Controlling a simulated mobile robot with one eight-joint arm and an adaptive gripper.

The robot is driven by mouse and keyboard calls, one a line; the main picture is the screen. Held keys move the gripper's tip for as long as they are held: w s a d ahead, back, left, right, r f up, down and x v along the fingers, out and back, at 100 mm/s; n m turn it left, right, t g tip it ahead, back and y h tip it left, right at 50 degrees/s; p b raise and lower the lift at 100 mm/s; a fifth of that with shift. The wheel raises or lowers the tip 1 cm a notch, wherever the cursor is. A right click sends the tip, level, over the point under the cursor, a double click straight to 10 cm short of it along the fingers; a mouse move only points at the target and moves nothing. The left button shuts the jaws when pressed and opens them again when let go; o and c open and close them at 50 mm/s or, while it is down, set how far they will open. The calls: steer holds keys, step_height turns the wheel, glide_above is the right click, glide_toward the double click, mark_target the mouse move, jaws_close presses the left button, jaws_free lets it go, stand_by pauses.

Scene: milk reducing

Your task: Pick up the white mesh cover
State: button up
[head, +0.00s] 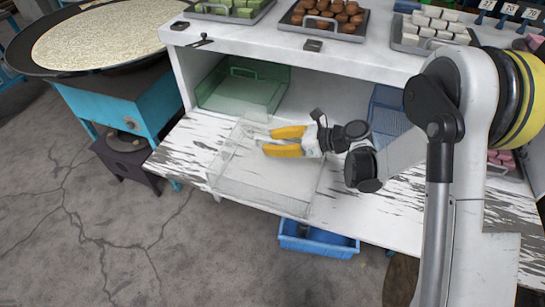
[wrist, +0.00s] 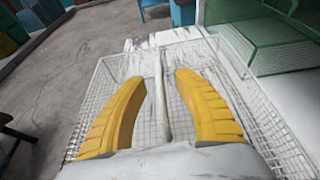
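The white mesh cover (head: 255,190) is a pale, see-through wire box on the worn white counter, its front side near the counter's front edge. In the wrist view the cover (wrist: 112,80) spreads below and around my fingers, and a pale bar, perhaps its handle, runs between them. My gripper (head: 267,141) has two yellow fingers pointing left over the cover. In the wrist view the fingers (wrist: 158,82) are apart, one on each side of the bar, with gaps visible. I cannot tell whether either finger touches the mesh.
A green mesh cover (head: 240,88) stands behind, on the counter. A blue mesh cover (head: 388,112) is at the back right, behind my arm. A shelf above holds trays of sweets (head: 322,18). A blue bin (head: 318,241) is below the counter's front. A large round pan (head: 100,35) is at left.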

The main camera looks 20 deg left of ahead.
jaws_close()
steer(key=shift+r, duration=0.15)
